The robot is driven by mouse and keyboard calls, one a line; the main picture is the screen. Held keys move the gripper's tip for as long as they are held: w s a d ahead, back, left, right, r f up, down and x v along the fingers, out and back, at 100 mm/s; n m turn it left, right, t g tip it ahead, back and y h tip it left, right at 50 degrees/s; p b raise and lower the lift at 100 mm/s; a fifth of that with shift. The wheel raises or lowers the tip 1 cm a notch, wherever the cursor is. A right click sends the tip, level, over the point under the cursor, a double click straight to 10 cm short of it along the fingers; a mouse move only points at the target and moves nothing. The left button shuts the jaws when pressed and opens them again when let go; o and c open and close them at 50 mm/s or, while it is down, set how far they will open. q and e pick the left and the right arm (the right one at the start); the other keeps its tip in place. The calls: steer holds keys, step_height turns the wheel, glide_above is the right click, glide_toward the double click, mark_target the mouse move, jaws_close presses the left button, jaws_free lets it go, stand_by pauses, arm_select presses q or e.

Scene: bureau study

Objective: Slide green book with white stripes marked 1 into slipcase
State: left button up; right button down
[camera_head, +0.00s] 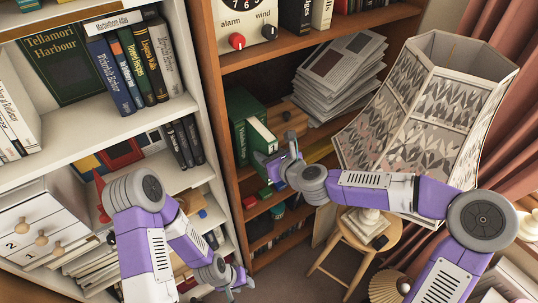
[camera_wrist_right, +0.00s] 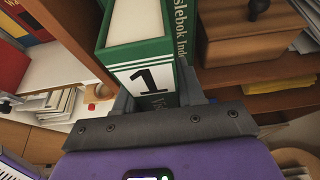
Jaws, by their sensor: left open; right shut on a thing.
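The green book marked 1 (camera_head: 262,134) shows its white top edge on the brown bookcase's shelf in the head view. In the right wrist view the book (camera_wrist_right: 140,52) has a white label with a black 1. My right gripper (camera_head: 268,164) is shut on this end, one finger on each side. A taller green case (camera_head: 242,104), which looks like the slipcase, stands directly behind the book. How far the book sits inside it is hard to tell. My left gripper (camera_head: 237,282) is open and empty, low in front of the shelves.
A large patterned lampshade (camera_head: 425,120) is close to my right arm. A white bookcase (camera_head: 110,125) stands at the left.

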mark_target(257, 143)
steer(key=shift+w+a+r, duration=0.1)
steer(key=shift+w+a, duration=0.65)
steer(key=shift+w, duration=0.3)
steer(key=shift+w+a, duration=0.7)
steer(key=shift+w, duration=0.3)
stand_by(1.1)
steer(key=c, duration=0.6)
jaws_free()
steer(key=shift+s, duration=0.1)
steer(key=shift+a, duration=0.1)
steer(key=shift+o, duration=1.9)
steer(key=shift+s, duration=0.1)
